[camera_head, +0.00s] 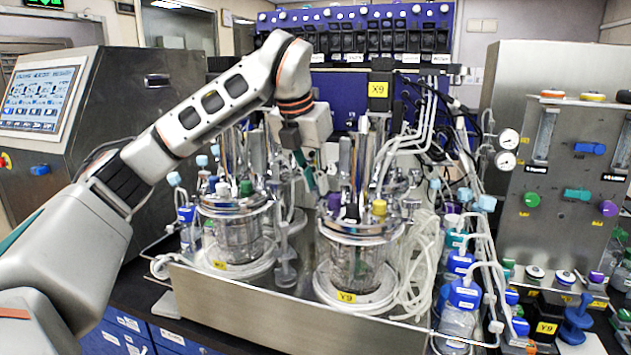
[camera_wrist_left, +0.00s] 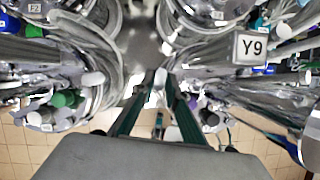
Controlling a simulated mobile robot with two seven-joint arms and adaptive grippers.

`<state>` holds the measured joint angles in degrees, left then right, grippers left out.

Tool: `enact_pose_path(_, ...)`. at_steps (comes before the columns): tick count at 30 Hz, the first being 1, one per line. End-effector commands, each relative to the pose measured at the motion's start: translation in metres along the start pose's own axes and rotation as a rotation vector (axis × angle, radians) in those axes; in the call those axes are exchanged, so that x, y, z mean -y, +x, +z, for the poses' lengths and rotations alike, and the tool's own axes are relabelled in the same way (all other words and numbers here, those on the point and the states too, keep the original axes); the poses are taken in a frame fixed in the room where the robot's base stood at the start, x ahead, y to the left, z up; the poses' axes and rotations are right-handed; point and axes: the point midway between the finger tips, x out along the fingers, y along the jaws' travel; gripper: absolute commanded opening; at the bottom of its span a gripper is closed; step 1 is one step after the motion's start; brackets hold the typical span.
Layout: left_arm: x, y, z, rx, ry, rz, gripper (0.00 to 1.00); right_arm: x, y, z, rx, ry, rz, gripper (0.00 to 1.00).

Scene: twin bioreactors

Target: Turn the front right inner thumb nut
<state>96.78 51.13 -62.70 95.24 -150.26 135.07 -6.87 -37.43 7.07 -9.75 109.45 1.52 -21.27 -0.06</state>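Two glass bioreactors stand side by side on a steel base, the left vessel (camera_head: 238,238) and the right vessel (camera_head: 357,262), with crowded metal head plates. My left gripper (camera_head: 308,182) reaches down between the vessels' tops, close to the right one's head plate. In the left wrist view its two dark green fingers (camera_wrist_left: 160,76) stand apart with a narrow gap. A small pale part (camera_wrist_left: 158,92) shows in that gap; I cannot tell whether it is the thumb nut or whether the fingers touch it. The front right inner thumb nut cannot be picked out. My right gripper is not in view.
The steel base (camera_head: 290,318) runs in front of the vessels. Looped clear tubing (camera_head: 415,270) and blue-capped bottles (camera_head: 463,300) crowd the right side. A steel gas panel (camera_head: 560,190) stands at far right, a control cabinet (camera_head: 150,130) at left. Metal fittings surround my gripper closely.

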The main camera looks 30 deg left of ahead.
Motion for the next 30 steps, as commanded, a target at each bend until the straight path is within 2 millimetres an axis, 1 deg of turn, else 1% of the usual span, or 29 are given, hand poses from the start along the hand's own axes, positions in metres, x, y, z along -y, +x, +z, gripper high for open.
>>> enact_pose_path(5, -0.0004, -0.0001, 0.0000, 0.000, 0.014, -0.005, 0.00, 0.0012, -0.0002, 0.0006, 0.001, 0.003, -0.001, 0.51)
enact_pose_path(11, -0.0018, -0.0004, 0.0000, 0.000, 0.080, -0.033, 0.00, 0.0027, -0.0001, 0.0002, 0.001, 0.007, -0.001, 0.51)
enact_pose_path(17, -0.0034, -0.0003, 0.0005, 0.000, 0.214, -0.089, 0.00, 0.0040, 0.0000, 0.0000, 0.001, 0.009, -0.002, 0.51)
enact_pose_path(30, -0.0059, 0.0003, 0.0022, 0.001, 0.596, -0.248, 0.00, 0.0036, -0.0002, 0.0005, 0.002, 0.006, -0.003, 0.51)
